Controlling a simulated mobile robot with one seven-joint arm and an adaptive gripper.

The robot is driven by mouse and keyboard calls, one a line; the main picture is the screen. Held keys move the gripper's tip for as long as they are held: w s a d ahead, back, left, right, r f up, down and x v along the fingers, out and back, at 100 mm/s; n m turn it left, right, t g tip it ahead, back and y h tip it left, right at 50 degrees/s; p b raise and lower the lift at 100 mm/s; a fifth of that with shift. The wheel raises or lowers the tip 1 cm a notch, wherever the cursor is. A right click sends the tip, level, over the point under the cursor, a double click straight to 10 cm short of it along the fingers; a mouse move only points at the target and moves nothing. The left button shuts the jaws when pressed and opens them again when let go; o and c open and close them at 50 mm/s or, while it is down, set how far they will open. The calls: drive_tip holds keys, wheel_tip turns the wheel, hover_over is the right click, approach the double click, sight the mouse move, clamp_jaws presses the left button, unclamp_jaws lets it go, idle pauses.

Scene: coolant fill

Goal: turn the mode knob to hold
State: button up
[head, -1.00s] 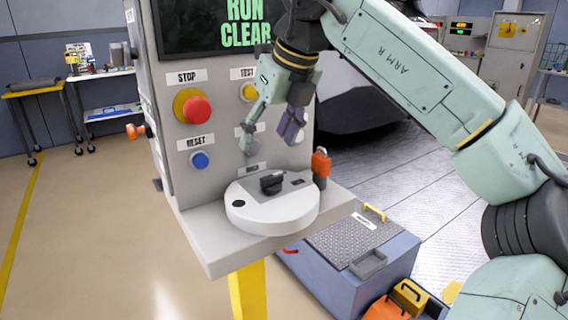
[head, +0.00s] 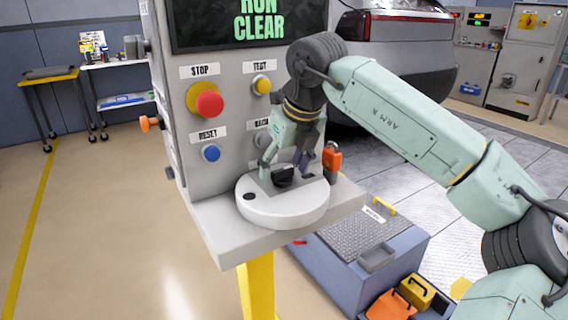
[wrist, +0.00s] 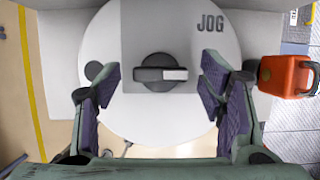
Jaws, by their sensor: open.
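The mode knob (head: 283,176) is a black knob on a round white base (head: 262,212) on the console's shelf. In the wrist view the knob (wrist: 160,73) has a bar lying level, with a white mark on its right half. The label JOG (wrist: 210,22) shows up and to the right of it; no HOLD label is visible. My gripper (head: 285,168) is open just above the knob. In the wrist view my gripper (wrist: 160,85) has one purple-padded finger on each side of the knob, apart from it.
The red STOP button (head: 208,103), blue RESET button (head: 211,152) and yellow TEST button (head: 262,84) are on the upright panel behind.

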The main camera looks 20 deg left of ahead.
drive_tip(key=shift+c, duration=0.5)
clamp_jaws()
idle(0.3)
